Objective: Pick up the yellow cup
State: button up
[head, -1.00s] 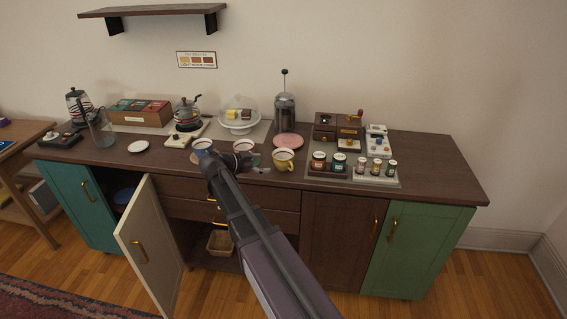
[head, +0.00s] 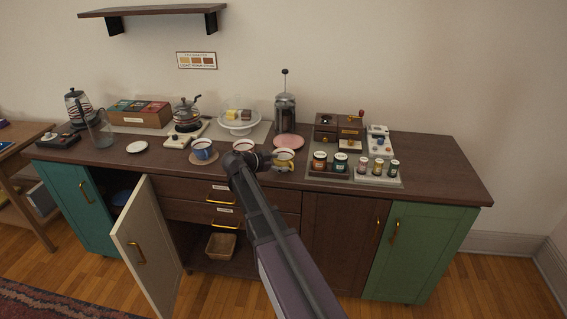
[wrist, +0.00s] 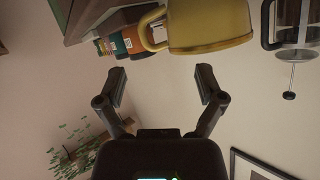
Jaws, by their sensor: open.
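The yellow cup (head: 287,163) stands upright on the dark wooden counter (head: 440,170), partly hidden by my gripper (head: 265,160). In the wrist view, which looks upside down, the yellow cup (wrist: 212,28) is large at the top, its handle on the left side. My gripper (wrist: 162,84) is open and empty, its two fingers spread with a clear gap between them. The cup lies beyond the fingertips, not between them. In the head view my gripper is just left of the cup; I cannot tell whether it touches.
A blue cup (head: 204,151) and another light cup (head: 243,145) stand left of the yellow one. Several small jars (head: 341,162) stand close on its right. A pink plate (head: 289,141) and a French press (head: 285,115) are behind. A cream cabinet door (head: 147,243) hangs open below.

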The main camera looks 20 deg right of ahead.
aim_at(290, 162)
jog(key=shift+b+x, duration=0.95)
jog(key=shift+x, duration=1.65)
grip_shut()
